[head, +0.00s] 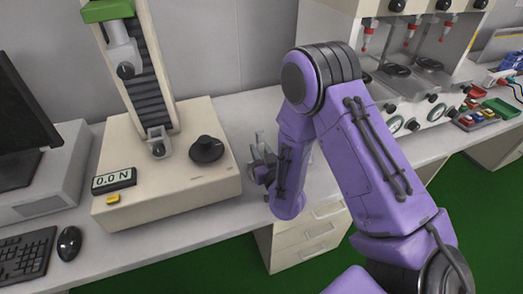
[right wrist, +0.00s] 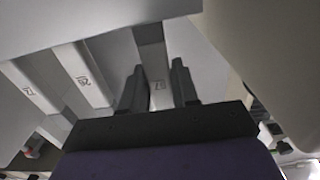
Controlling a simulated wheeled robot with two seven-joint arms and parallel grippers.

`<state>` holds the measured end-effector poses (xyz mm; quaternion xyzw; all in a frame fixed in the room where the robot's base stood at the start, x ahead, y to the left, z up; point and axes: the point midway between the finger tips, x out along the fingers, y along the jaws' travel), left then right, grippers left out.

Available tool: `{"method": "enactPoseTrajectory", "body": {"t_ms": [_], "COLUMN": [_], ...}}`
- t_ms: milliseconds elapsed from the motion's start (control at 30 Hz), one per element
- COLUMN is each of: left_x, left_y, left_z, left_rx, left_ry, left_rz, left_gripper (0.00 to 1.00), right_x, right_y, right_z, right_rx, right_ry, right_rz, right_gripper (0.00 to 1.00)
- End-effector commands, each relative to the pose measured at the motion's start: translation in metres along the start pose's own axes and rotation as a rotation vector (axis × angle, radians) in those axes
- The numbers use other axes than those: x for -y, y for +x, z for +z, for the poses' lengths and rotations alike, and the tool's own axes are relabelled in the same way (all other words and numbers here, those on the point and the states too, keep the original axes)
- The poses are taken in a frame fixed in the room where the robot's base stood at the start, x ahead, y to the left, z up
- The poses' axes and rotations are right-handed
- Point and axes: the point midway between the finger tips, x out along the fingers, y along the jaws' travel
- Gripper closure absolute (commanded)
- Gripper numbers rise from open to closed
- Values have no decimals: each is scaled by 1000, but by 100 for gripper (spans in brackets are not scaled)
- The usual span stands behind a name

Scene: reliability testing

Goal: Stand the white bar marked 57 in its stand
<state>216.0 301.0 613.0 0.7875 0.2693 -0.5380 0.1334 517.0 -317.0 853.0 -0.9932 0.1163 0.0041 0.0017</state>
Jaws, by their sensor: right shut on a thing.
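My right gripper (head: 262,165) is low over the bench, just right of the testing machine; my own arm hides much of it. In the right wrist view its two dark fingers (right wrist: 157,90) are on either side of a pale bar (right wrist: 155,68) and are shut on it. A small dark mark shows on this bar between the fingers, too small to read surely. Two more white bars, one (right wrist: 83,78) nearer and one (right wrist: 32,88) farther left, carry marks that I cannot read surely. I cannot make out the stand. My left gripper is not in view.
The cream testing machine (head: 170,190) with a black knob (head: 206,149) and a 0.0 N display (head: 114,181) stands close left of the gripper. A monitor, keyboard (head: 27,255) and mouse (head: 69,243) are far left. A dispenser-like machine (head: 425,80) stands at the right.

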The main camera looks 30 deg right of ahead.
Motion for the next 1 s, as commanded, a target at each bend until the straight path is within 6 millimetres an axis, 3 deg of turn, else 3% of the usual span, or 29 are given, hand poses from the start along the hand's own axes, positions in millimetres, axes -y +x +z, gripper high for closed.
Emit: {"method": "enactPoseTrajectory", "body": {"t_ms": [1000], "left_x": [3], "left_y": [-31], "left_z": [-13], "left_rx": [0], "left_ry": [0], "left_rz": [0], "left_gripper": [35], "right_x": [-3], "right_y": [-5], "right_z": [-40], "right_rx": [1], "right_ry": [0], "right_rz": [1], "right_gripper": [100]}}
